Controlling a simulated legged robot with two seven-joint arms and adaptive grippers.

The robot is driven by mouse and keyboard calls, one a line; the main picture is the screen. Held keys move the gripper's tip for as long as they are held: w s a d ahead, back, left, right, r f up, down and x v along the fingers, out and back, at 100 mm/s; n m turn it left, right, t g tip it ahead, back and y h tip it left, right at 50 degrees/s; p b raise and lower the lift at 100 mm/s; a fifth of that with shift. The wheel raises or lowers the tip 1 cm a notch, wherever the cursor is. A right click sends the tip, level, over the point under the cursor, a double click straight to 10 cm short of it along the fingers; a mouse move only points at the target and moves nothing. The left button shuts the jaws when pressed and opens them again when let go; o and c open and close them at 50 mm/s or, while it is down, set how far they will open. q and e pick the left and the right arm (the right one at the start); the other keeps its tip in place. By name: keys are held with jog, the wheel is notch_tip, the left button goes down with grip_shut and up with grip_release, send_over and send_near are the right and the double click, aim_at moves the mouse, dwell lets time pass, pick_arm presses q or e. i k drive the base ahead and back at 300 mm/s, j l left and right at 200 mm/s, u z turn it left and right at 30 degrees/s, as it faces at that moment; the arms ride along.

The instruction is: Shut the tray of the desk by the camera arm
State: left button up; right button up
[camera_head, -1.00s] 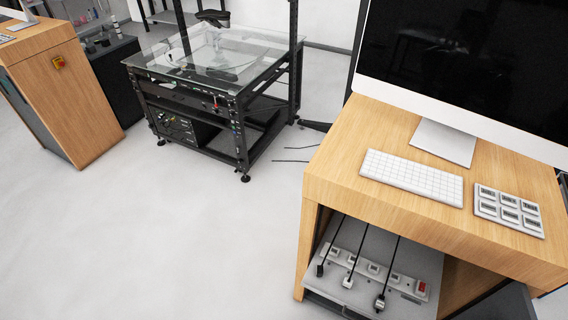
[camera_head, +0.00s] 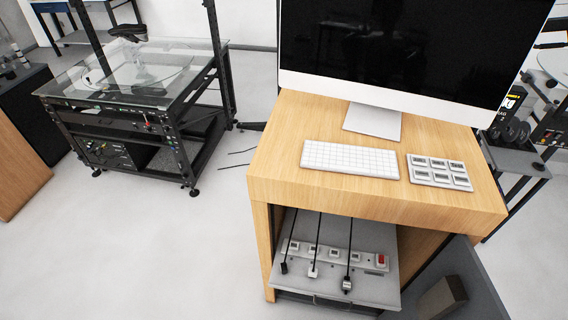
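The wooden desk (camera_head: 360,199) stands right of centre, facing me. Its grey tray (camera_head: 372,288) shows in the opening under the desktop and sticks out toward me. A power strip (camera_head: 335,256) with several sockets, a red switch and black cables lies on the tray. A dark grey panel that looks like an open door (camera_head: 470,275) stands at the lower right of the desk. Neither of my grippers is in view.
A monitor (camera_head: 400,50), a keyboard (camera_head: 350,159) and a button pad (camera_head: 439,171) are on the desktop. A black-framed turntable rig with a glass top (camera_head: 140,70) stands at the left. A wooden cabinet (camera_head: 18,170) is at the far left. The floor (camera_head: 150,260) at lower left is clear.

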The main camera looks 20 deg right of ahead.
aim_at(375, 283)
jog(key=k+z, duration=0.1)
jog(key=z, duration=0.55)
jog(key=k+l+z, duration=0.1)
jog(key=z, duration=0.25)
